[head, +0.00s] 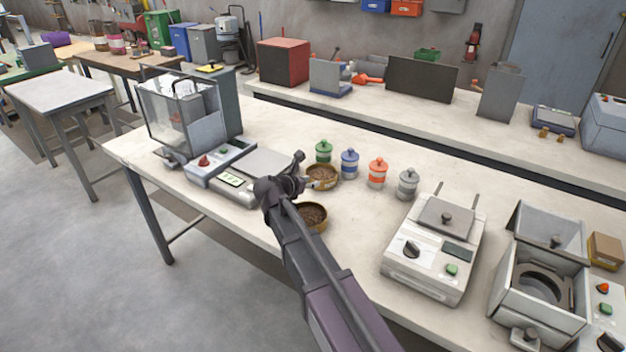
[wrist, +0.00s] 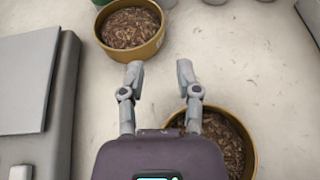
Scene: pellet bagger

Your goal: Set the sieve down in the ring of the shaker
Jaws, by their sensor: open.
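Two round brass-coloured pans hold brown pellets. The far pan (head: 322,187) stands in front of the green jar; it also shows at the top of the wrist view (wrist: 132,55). The near pan (head: 325,224) is partly hidden by my arm; it also shows at lower right in the wrist view (wrist: 251,160). I cannot tell which is the sieve. My gripper (wrist: 159,70) is open and empty, over bare table between the pans. A machine with a dark round opening (head: 517,285) and raised lid stands at far right; it may be the shaker.
A scale (head: 233,190) is left of my gripper. A white machine with two rods (head: 420,282) stands right of my arm. Several lidded jars, including an orange-banded one (head: 377,173), line the table behind the pans. Bare tabletop lies between the near pan and the white machine.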

